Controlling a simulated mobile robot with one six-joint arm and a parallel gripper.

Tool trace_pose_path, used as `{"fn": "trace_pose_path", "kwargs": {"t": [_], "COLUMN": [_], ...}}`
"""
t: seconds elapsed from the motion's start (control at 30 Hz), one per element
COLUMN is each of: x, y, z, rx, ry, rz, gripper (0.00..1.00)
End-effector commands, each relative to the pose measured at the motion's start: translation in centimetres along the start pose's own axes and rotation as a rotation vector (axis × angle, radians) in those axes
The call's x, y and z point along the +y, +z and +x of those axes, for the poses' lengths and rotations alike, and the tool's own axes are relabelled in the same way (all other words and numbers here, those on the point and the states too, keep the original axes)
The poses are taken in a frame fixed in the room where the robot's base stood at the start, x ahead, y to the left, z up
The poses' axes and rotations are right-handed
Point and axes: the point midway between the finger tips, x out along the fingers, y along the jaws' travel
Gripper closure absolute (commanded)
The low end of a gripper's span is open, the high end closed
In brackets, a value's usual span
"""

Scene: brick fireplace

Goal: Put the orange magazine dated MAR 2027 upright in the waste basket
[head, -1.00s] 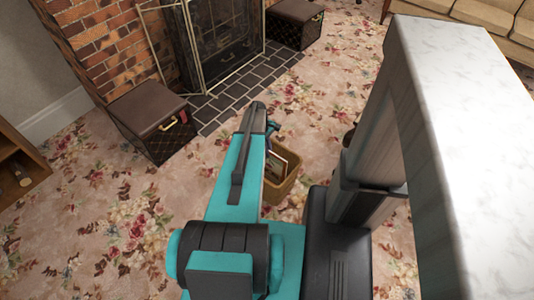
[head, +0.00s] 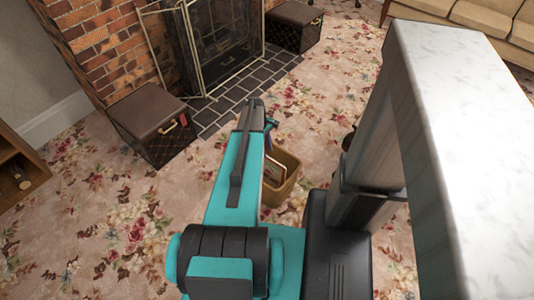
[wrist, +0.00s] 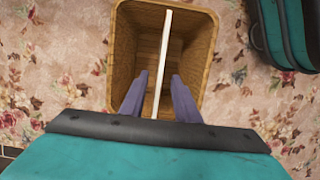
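The tan waste basket (head: 289,187) stands on the carpet just beyond my arm in the head view. In the wrist view the basket (wrist: 207,45) is directly below my gripper (wrist: 160,85). A magazine (wrist: 163,50) stands on edge inside it, seen as a thin white edge running down between my two fingers. The fingers are apart, with a gap on each side of the magazine. In the head view part of the magazine (head: 274,170) shows inside the basket, with some reddish colour. Its date cannot be read, and my arm hides most of the gripper there.
A brown trunk (head: 150,125) stands left of the fireplace screen (head: 215,50), and another trunk (head: 295,25) stands to its right. A marble-topped slab (head: 450,120) fills the right side. Open floral carpet lies to the left.

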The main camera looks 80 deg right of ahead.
Motion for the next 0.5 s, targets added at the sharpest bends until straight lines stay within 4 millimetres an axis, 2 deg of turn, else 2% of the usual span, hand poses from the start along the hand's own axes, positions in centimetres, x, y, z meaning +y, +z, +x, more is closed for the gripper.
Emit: {"fn": "trace_pose_path", "kwargs": {"t": [0.03, 0.5], "x": [0.0, -0.1], "y": [0.0, -0.1], "z": [-1.0, -8.1], "rx": [0.002, 0.002], "ry": [0.002, 0.002], "rz": [0.0, 0.0], "gripper": [0.71, 0.71]}}
